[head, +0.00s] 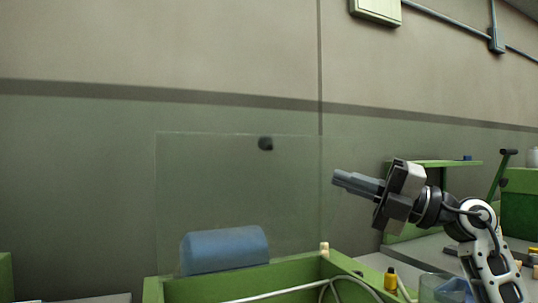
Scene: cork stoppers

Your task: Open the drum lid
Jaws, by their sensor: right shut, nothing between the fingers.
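A clear flat panel (240,190) with a dark knob (265,143) near its top stands upright above a green housing (300,268); it looks like the drum lid, raised. My right gripper (345,182) is to the right of the panel, pointing left. Its fingers are shut with nothing between them, and it looks apart from the knob. The inside of the housing is mostly cut off by the lower edge. My left gripper is out of view.
A small pale stopper-like piece (324,248) is at the housing's rim. A yellow bottle (390,279) and a clear container (440,288) stand to the right, below my right arm. A green shelf (435,163) is behind the arm.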

